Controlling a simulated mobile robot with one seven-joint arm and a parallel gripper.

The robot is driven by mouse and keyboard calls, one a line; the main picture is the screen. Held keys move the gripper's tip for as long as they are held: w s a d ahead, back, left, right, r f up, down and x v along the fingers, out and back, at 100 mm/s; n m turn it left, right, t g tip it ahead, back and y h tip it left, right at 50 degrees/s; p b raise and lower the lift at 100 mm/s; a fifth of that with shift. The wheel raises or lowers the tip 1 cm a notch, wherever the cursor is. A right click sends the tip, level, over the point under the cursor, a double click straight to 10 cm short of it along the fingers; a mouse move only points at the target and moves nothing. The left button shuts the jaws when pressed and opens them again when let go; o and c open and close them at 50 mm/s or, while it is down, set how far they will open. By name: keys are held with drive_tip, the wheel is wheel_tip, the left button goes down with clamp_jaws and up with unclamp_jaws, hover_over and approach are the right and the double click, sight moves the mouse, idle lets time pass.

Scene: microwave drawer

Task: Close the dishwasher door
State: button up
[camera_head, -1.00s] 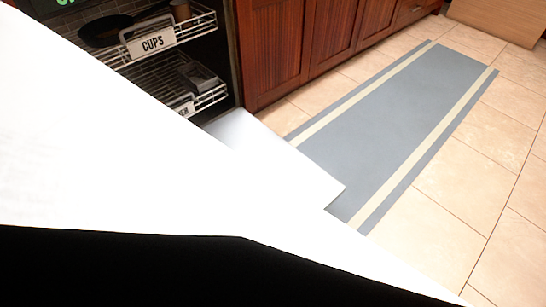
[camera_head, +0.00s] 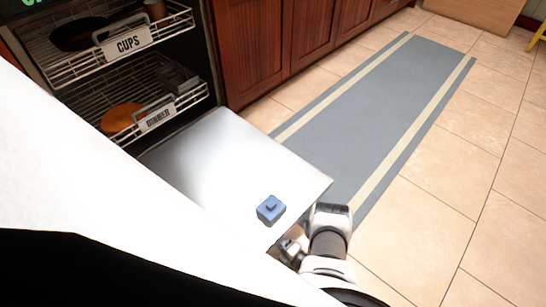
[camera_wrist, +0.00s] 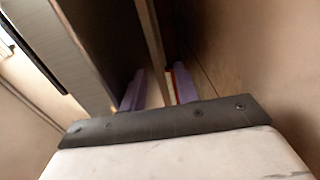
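The dishwasher door (camera_head: 225,155) is folded down and lies roughly flat in front of the open dishwasher, in the head view. A small blue block-like piece (camera_head: 270,209) sits on it near its front edge. My gripper (camera_head: 289,250) is low at the door's near right corner, partly hidden by the door edge and my arm. In the wrist view, the two purple fingers of my gripper (camera_wrist: 159,88) stand apart with a gap between them. A narrow pale strip runs up from that gap; I cannot tell whether it is the door's edge or whether the fingers touch it.
The upper rack labelled CUPS (camera_head: 128,42) holds a dark pan. The lower rack (camera_head: 155,120) holds an orange round item (camera_head: 121,117). Red-brown cabinets (camera_head: 262,50) stand beside the dishwasher. A grey striped mat (camera_head: 390,110) and clear tiled floor (camera_head: 440,200) lie to the right.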

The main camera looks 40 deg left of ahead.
drive_tip(key=shift+a, duration=0.2)
drive_tip(key=shift+c, duration=0.3)
clamp_jaws()
